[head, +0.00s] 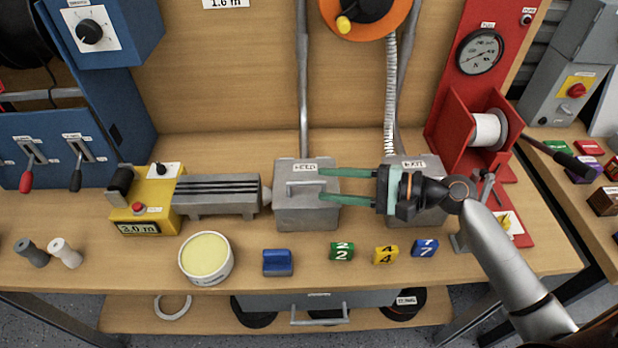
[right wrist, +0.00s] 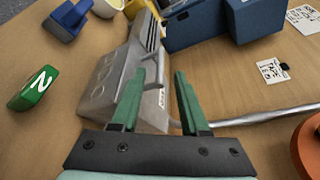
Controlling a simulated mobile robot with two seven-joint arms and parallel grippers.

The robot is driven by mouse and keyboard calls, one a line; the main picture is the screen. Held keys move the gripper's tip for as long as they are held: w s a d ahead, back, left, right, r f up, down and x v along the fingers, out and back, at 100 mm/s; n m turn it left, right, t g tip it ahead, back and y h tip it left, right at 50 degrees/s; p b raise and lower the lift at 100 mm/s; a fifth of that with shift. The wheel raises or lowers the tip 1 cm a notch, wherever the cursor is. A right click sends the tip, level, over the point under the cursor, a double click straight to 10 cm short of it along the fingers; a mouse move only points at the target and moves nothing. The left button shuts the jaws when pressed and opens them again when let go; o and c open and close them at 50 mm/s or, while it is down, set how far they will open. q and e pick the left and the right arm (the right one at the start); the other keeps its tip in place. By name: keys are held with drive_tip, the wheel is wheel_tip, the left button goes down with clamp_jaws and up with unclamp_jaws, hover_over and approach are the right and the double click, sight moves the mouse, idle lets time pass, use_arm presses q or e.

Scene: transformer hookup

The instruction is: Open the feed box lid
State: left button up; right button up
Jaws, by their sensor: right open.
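The grey feed box (head: 305,215) stands on the bench in the middle of the head view, its lid down. A bar handle (head: 303,183) runs across its lid, below a label reading FEED. My right gripper (head: 322,184) reaches in from the right with green fingers pointing left. The fingers are open, and their tips overlap the right part of the lid near the handle; contact cannot be told. In the right wrist view the feed box (right wrist: 98,88) lies ahead and left of the open fingers, partly hidden by them. My left gripper is not in view.
A second grey box (head: 430,212) is partly hidden behind my right gripper. A yellow unit (head: 160,222) with a grey ribbed block stands left. A round tin (head: 206,257), a blue block (head: 277,263) and numbered blocks (head: 342,252) line the front. A conduit (head: 302,90) rises behind the feed box.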

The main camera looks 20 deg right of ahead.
sight(317, 183)
drive_tip(key=x, duration=0.5)
clamp_jaws()
idle(0.3)
idle(1.0)
